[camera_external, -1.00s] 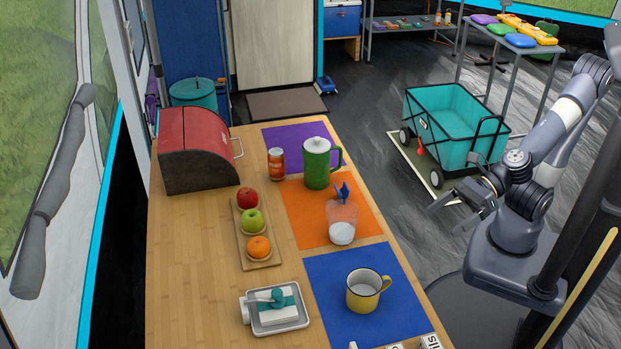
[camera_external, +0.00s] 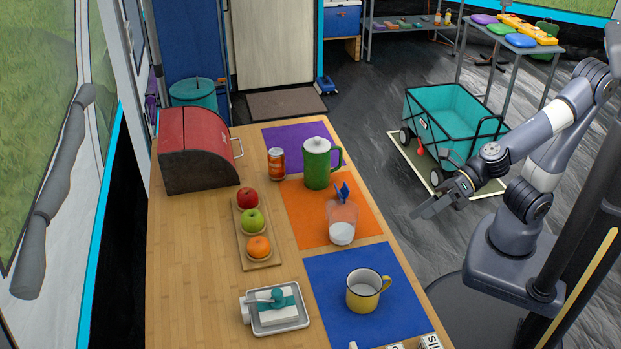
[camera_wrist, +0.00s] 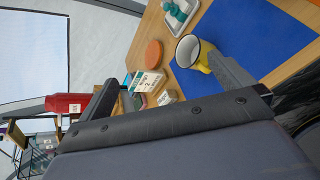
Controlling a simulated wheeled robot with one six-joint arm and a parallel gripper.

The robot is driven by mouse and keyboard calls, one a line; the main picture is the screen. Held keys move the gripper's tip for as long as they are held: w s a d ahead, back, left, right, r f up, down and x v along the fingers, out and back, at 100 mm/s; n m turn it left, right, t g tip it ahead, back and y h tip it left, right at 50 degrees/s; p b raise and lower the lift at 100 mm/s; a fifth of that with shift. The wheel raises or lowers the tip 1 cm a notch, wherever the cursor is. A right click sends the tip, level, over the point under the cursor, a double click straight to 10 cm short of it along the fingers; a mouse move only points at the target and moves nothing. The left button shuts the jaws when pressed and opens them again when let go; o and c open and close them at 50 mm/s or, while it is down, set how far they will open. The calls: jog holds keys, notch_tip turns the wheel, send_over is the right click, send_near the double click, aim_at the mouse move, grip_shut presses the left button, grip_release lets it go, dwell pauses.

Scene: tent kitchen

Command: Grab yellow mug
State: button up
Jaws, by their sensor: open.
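The yellow mug (camera_external: 363,292) stands upright on the blue mat (camera_external: 330,271) near the table's right edge, its handle toward the right. It has a white inside and a dark rim. In the wrist view the mug (camera_wrist: 203,62) is beyond the right finger, on the blue mat (camera_wrist: 262,40). My gripper (camera_external: 422,211) is open and empty, off the table's right side and apart from the mug. In the wrist view my gripper (camera_wrist: 165,95) shows its two fingers spread wide, with nothing held between them.
A clear cup (camera_external: 342,222) with a blue utensil stands on the orange mat. A teal wagon (camera_external: 455,117) stands on the floor behind.

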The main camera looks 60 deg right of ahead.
dwell(0.6)
jog(key=m+g+y, duration=0.2)
jog(key=m+g, duration=0.2)
jog(key=m, duration=1.8)
send_near(353, 297)
jog(key=shift+y, duration=0.3)
jog(key=b+x, duration=0.1)
jog(key=x, duration=0.1)
jog(key=f+b+x, duration=0.1)
jog(key=b+x, duration=0.1)
jog(key=x, duration=0.1)
jog(key=shift+w+f, duration=0.1)
jog(key=shift+f, duration=0.05)
jog(key=c, duration=1.1)
jog(key=shift+c, duration=0.2)
